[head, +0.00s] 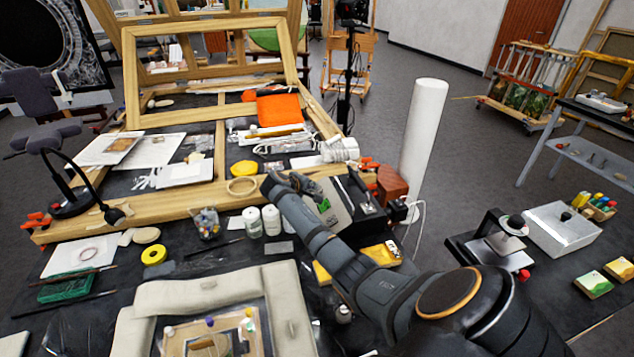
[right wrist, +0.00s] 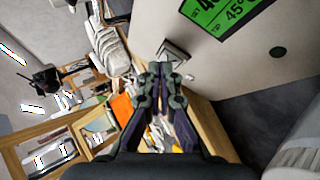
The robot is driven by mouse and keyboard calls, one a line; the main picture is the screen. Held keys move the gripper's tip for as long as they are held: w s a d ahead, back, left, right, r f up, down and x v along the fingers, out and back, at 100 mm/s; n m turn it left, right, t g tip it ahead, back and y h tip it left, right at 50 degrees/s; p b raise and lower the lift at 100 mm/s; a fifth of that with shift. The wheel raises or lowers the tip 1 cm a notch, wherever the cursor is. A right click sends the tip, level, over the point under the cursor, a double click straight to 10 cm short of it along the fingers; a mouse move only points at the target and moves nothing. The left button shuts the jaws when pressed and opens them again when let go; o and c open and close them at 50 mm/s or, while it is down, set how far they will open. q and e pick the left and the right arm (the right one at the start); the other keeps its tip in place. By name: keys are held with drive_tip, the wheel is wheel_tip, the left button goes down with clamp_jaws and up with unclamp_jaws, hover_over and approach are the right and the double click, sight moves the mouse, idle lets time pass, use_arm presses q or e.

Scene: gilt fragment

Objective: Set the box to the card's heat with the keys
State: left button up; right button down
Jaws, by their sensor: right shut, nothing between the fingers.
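The box (head: 338,212) is pale grey, with a green screen, and stands near the middle of the bench, partly behind my right arm. In the right wrist view the box face (right wrist: 230,75) fills the upper right. A square grey key (right wrist: 175,50) sits on the face. My right gripper (head: 312,188) is shut and empty, its fingertips (right wrist: 160,68) close to that key; I cannot tell whether they touch. I cannot make out the card. My left gripper is out of view.
A wooden frame (head: 140,213) spans the bench behind. Two white bottles (head: 271,220) and a yellow tape roll (head: 153,255) are left of my arm. A tall white roll (head: 424,135) stands behind right. A padded tray (head: 190,293) is at the front.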

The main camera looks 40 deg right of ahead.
drive_tip(key=shift+s+d+f, duration=0.15)
drive_tip(key=shift+f, duration=0.2)
idle(0.7)
drive_tip(key=shift+w+a+r+p, duration=0.2)
drive_tip(key=shift+a+r+p, duration=0.2)
drive_tip(key=shift+r+p, duration=0.3)
drive_tip(key=shift+r+p, duration=0.1)
drive_tip(key=shift+p, duration=0.2)
drive_tip(key=shift+d+f, duration=0.1)
drive_tip(key=shift+f, duration=0.1)
drive_tip(key=shift+s+d+f, duration=0.1)
drive_tip(key=shift+d+f, duration=0.05)
drive_tip(key=shift+f, duration=0.1)
